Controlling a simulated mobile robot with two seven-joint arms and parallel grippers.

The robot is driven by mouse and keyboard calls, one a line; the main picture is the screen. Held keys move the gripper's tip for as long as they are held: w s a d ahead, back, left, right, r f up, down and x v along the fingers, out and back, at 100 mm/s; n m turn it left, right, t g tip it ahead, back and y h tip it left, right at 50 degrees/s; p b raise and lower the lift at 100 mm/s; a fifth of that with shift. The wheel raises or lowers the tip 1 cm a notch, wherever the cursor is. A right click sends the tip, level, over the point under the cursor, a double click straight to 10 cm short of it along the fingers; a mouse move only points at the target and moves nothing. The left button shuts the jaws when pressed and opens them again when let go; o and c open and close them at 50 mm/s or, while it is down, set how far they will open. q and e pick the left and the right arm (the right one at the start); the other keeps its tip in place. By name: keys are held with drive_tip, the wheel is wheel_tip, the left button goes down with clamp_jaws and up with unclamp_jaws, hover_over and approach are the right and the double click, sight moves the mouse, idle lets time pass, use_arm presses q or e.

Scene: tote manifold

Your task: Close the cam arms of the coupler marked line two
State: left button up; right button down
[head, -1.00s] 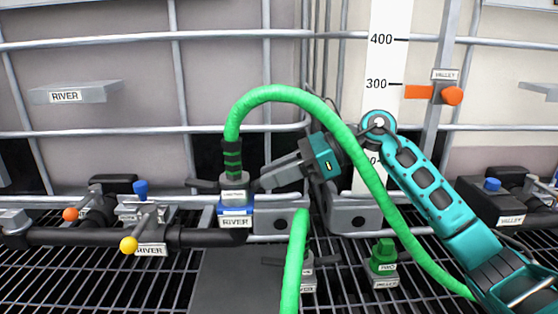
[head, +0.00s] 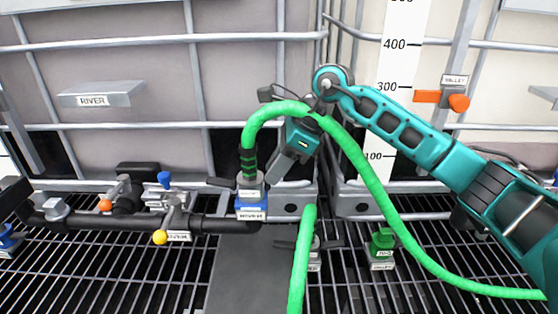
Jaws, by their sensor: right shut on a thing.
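A grey coupler (head: 250,186) on the end of a green hose (head: 370,180) sits upright on a blue-banded fitting (head: 251,211) of the black manifold. Its small label is too blurred to read. Its left cam arm (head: 221,183) sticks out sideways. My right gripper (head: 274,186) comes down from the upper right beside the coupler, its fingers shut on the right cam arm, which they mostly hide. A second coupler (head: 313,258) with its arms out stands lower down, partly behind another green hose (head: 302,265). My left gripper is not in view.
The green hose arches close to my right gripper. A black manifold pipe (head: 100,222) with blue, orange and yellow handled valves runs left. A green cap (head: 383,242) stands on the grating at right. Tank cage bars stand behind.

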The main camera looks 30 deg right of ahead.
idle(0.4)
drive_tip(key=c, duration=1)
unclamp_jaws()
drive_tip(key=v, duration=1.3)
drive_tip(key=shift+a, duration=0.15)
drive_tip(key=shift+c, duration=0.5)
